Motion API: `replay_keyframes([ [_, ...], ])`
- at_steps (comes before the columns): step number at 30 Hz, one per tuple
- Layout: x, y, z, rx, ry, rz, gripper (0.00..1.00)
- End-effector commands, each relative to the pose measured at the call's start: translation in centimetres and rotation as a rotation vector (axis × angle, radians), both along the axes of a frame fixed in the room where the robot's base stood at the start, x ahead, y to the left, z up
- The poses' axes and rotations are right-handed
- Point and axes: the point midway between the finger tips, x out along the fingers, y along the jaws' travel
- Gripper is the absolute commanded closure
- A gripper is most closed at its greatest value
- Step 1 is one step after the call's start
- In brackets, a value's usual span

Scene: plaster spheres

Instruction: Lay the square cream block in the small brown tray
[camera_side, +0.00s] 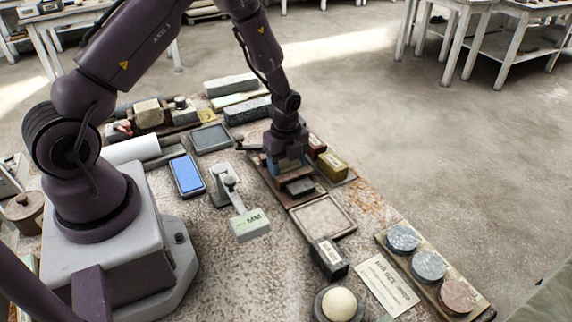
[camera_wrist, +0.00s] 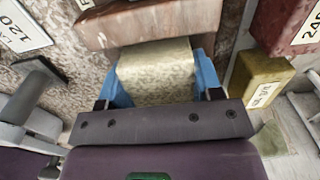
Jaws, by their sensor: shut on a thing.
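My gripper (camera_wrist: 155,85) is shut on the square cream block (camera_wrist: 155,70). Its blue fingers press on the block's left and right sides in the wrist view. In the side view my gripper (camera_side: 290,165) is low over the far part of the table, and the block is mostly hidden there. A reddish-brown block (camera_wrist: 150,22) lies just beyond the cream block in the wrist view. A small brown-rimmed tray (camera_side: 346,233) with a pale, bare floor lies nearer the camera than my gripper in the side view. I cannot tell how high the cream block is held.
A dark yellow block (camera_side: 332,165) and a red box (camera_wrist: 290,25) stand close on the right. A balance-like stand (camera_side: 228,190) is on the left. A black box (camera_side: 328,258) stands near the tray. A rack with round discs (camera_side: 430,265) lies at the front right.

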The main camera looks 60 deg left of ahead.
Motion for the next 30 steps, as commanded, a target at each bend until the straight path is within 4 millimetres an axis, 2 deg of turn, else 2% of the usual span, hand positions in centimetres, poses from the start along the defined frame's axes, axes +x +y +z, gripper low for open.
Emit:
replay_keyframes([
  [5, 0.2, 0.0, 1.8, 0.001, -0.006, -0.001, 0.73],
  [12, 0.1, 0.1, 6.7, 0.001, -0.007, 0.001, 0.73],
  [18, 0.2, -0.6, 9.4, 0.0, -0.003, -0.016, 0.73],
  [20, 0.4, -1.7, 9.7, -0.001, 0.002, -0.043, 0.73],
  [22, 0.6, -3.7, 9.6, -0.002, 0.01, -0.095, 0.73],
  [27, 0.6, -10.4, 8.4, -0.001, 0.025, -0.199, 0.73],
  [30, 0.3, -13.6, 7.8, 0.002, 0.025, -0.199, 0.73],
])
